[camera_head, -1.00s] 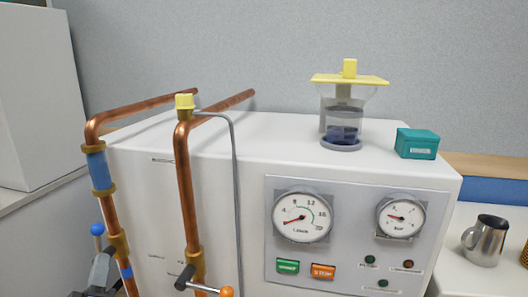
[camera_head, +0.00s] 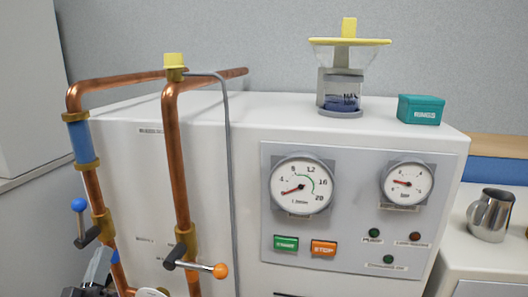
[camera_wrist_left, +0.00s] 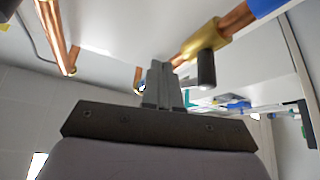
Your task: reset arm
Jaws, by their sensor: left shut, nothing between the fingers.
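My left gripper (camera_head: 98,268) is at the lower left of the head view, below the blue-knobbed valve handle (camera_head: 82,220) on the left copper pipe. Its fingers (camera_wrist_left: 162,85) are shut together and empty in the left wrist view. A dark valve handle (camera_wrist_left: 206,68) on a brass fitting is close beside and beyond the fingertips there; whether they touch cannot be told. A second valve handle with an orange knob (camera_head: 220,271) is on the right copper pipe (camera_head: 178,175). My right gripper is in neither view.
A white machine (camera_head: 250,115) with gauges (camera_head: 301,185) fills the middle. A glass vessel with a yellow lid (camera_head: 341,85) and a teal box (camera_head: 420,109) stand on top. A metal jug (camera_head: 490,214) stands at the right. The copper pipes rise close to my left gripper.

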